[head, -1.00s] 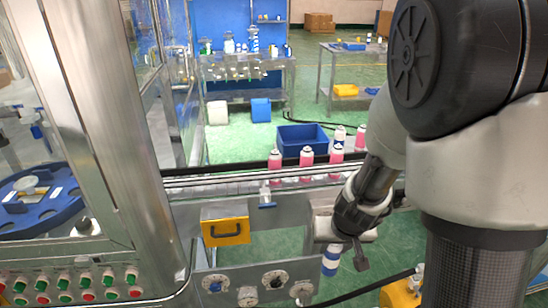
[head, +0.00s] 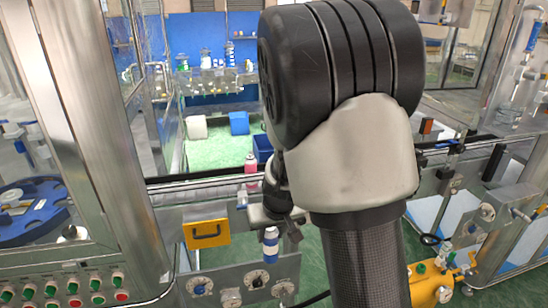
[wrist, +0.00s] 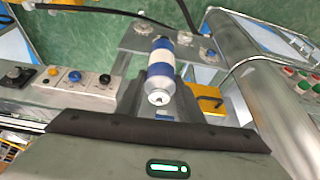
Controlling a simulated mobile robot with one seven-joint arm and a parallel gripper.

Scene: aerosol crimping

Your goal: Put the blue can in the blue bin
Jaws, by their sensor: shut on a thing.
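The blue can (head: 270,246), blue and white with a pale top, hangs upright below my gripper (head: 274,222), in front of the conveyor. In the wrist view the can (wrist: 161,62) lies between the fingers of my gripper (wrist: 158,84), which is shut on it. The blue bin (head: 262,146) stands on the green floor beyond the conveyor. Only its left part shows; my arm hides the rest. My gripper is on the near side of the conveyor, apart from the bin.
A pink can (head: 250,165) stands on the conveyor (head: 205,190); my arm hides the belt to its right. A yellow drawer front (head: 207,233) and a panel with knobs (head: 243,283) are close to the held can. A metal-framed machine (head: 100,120) stands at left.

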